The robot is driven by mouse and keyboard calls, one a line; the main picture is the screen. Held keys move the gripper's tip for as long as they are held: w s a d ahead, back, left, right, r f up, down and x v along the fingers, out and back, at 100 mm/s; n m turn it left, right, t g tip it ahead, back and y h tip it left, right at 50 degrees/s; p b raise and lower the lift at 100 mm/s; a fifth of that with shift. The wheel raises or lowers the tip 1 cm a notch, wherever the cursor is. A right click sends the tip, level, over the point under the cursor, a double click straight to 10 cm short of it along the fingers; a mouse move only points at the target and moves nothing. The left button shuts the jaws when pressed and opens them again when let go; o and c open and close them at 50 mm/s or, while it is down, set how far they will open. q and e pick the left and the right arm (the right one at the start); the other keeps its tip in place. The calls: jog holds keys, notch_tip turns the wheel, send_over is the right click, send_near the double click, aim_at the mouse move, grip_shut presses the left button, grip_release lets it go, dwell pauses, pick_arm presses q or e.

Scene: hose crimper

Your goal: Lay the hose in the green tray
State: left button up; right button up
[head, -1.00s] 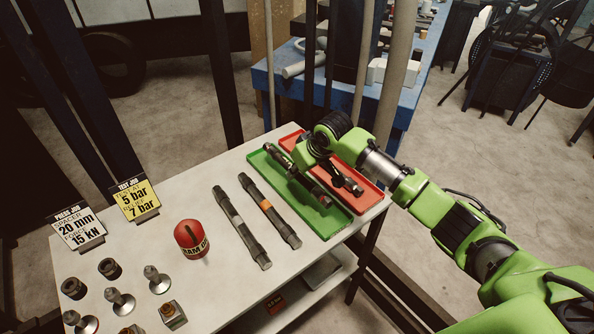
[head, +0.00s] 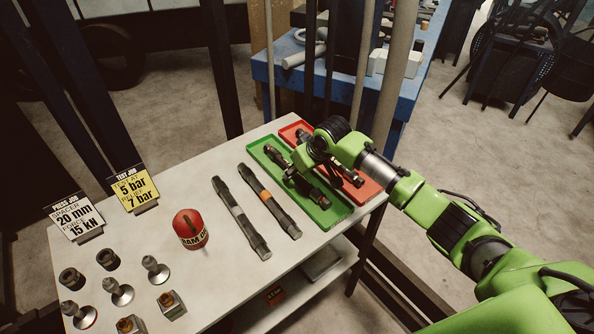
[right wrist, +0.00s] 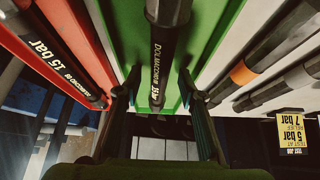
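The green tray (head: 339,213) lies at the right part of the white table. A dark hose (head: 316,194) appears to lie lengthwise in it, partly hidden by my right gripper. In the right wrist view, this hose (right wrist: 165,50) with white lettering runs over the green tray floor (right wrist: 207,20). My right gripper (head: 293,172) is over the tray. In the right wrist view, the right gripper (right wrist: 157,88) has its fingers apart on either side of the hose end, with gaps visible. My left gripper is not in view.
A red tray (head: 367,198) beside the green one holds another hose (right wrist: 75,55), marked 15 bar. Grey-banded (head: 238,212) and orange-banded (head: 268,200) hoses lie left of the green tray. A red cylinder (head: 190,230), metal fittings and two signs stand further left.

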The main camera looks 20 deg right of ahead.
jog(key=shift+s+f, duration=0.1)
jog(key=v, duration=1.2)
dwell(0.4)
